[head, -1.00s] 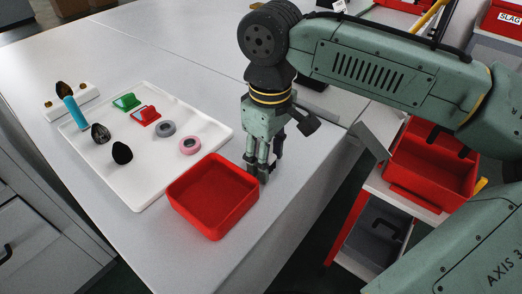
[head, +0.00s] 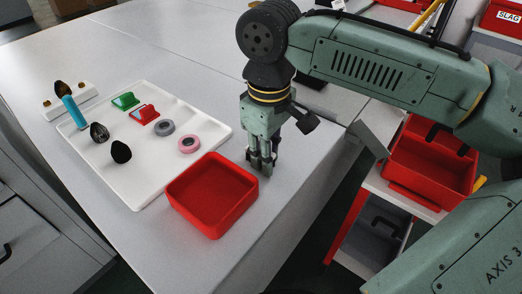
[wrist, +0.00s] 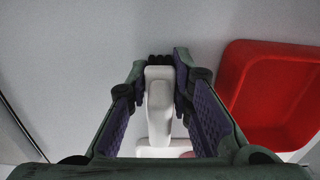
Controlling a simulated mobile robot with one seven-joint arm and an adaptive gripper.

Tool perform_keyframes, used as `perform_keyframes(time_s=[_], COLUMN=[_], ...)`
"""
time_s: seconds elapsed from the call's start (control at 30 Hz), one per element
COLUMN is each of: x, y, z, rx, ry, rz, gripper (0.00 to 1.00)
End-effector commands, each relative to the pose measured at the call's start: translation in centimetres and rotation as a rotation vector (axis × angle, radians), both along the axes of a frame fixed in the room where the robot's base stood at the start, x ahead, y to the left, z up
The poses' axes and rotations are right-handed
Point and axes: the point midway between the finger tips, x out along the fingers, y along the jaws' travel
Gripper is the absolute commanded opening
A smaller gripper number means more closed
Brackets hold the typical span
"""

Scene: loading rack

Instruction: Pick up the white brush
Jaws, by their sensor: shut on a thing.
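The white brush (wrist: 159,98) is between the two fingers of my gripper (wrist: 160,82) in the wrist view. Its pale body runs lengthwise between the purple finger pads, with dark rounded bristles at the far end. My gripper is shut on it. In the head view my gripper (head: 262,165) points down just right of the red bin, near the table's right edge. The brush cannot be made out there, and the fingers hide it. Whether it still touches the table is unclear.
The red bin (head: 212,224) stands close to the left of my gripper. A blue-handled brush (head: 74,110) leans at a white holder.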

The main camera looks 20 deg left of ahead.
Motion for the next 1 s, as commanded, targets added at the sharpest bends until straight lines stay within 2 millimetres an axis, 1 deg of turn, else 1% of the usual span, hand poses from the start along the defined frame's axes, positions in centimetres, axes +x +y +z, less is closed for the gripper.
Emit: perform_keyframes(time_s=[0.13,0.23,0.37,0.5,0.6,0.7,0.8,1.0], x=[0.0,0.1,0.1,0.1,0.0,0.0,0.0,0.0], y=[0.0,0.1,0.1,0.1,0.1,0.1,0.0,0.0], z=[0.2,1.2,3.6,6.5,8.2,9.3,9.9,10.1], rx=[0.001,0.002,0.003,0.002,0.002,0.001,0.000,0.000], ry=[-0.001,-0.002,-0.002,-0.002,-0.001,-0.001,-0.001,0.000], rz=[0.000,-0.001,0.000,0.000,0.001,0.001,0.001,0.000], gripper=[0.00,0.00,0.00,0.00,0.00,0.00,0.00,0.00])
